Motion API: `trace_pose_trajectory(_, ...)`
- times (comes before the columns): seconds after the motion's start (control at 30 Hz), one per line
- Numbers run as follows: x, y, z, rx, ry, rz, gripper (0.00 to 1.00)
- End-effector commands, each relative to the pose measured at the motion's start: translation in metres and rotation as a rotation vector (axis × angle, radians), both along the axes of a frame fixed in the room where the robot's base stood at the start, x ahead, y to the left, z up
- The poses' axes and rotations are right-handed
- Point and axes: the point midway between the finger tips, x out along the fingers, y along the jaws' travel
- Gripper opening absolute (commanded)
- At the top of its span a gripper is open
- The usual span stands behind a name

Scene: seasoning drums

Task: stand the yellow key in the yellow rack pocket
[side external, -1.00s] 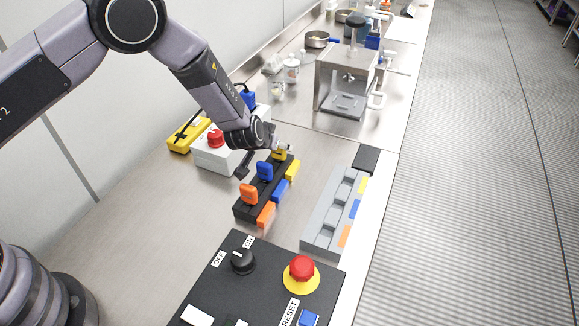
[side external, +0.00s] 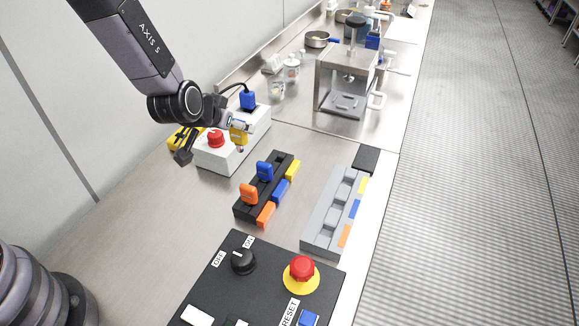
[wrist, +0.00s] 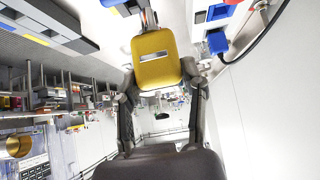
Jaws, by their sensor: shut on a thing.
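My gripper (side external: 230,125) is shut on the yellow key (side external: 239,135) and holds it in the air, near the front of the white box with the red button. In the wrist view the yellow key (wrist: 156,60) sits between the two fingertips, its slotted head towards the camera. The black holder (side external: 266,188) still has the blue key (side external: 264,171) and the orange key (side external: 249,193) upright in it; its slot by the yellow tab is empty. The grey rack (side external: 333,215) with yellow, blue and orange marks lies to the right, its pockets empty. The yellow rack pocket (side external: 352,178) is at its far end.
The white box (side external: 222,155) with a red button and a blue plug stands left of the holder. A black control panel (side external: 255,285) with an emergency button is in front. A metal press (side external: 345,80) stands behind. Bare bench lies between holder and rack.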

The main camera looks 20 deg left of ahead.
Motion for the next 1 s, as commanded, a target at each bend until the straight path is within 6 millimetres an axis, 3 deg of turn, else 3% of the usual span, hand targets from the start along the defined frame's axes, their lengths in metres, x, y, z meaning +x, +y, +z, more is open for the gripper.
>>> trace_pose_trajectory(0.13, -0.019, 0.007, 0.010, -0.001, 0.000, -0.002, 0.12)
trace_pose_trajectory(0.27, -0.021, -0.001, 0.013, -0.001, -0.002, -0.028, 0.12)
trace_pose_trajectory(0.37, -0.009, -0.026, 0.014, -0.004, -0.004, -0.094, 0.12)
trace_pose_trajectory(0.6, 0.028, -0.123, 0.009, -0.001, -0.003, -0.387, 0.12)
trace_pose_trajectory(0.7, 0.037, -0.153, 0.003, -0.001, -0.002, -0.501, 0.12)
trace_pose_trajectory(1.0, 0.055, -0.191, -0.011, -0.002, -0.002, -0.665, 0.12)
